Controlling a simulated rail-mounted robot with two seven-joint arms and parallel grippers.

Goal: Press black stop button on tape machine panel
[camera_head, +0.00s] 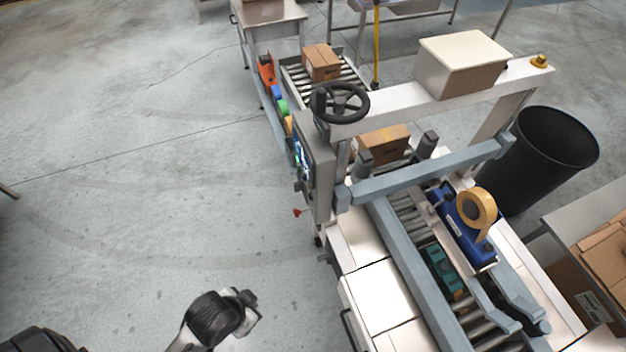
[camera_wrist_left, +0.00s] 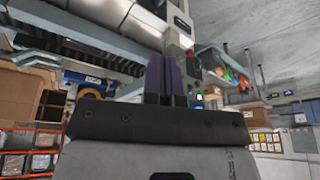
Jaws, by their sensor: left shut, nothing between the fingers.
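The tape machine's grey control panel (camera_head: 318,165) stands at the machine's near left side in the head view. It is seen nearly edge-on, with a lit screen (camera_head: 302,155) on its left face. I cannot pick out the black stop button. The wrist view shows part of the machine with a small red spot (camera_wrist_left: 190,53) and a green light (camera_wrist_left: 199,97) just right of my fingers. My left gripper (camera_wrist_left: 166,78) is shut and empty, its dark fingers pointing toward the machine. In the head view my left arm is low at bottom, apart from the panel. My right gripper is not in view.
A black handwheel (camera_head: 340,102) sits above the panel. A small red-tipped part (camera_head: 297,212) juts out below it. A blue tape head with a tan roll (camera_head: 476,212) is over the rollers. A black bin (camera_head: 553,150) stands at right. The floor left of the machine is clear.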

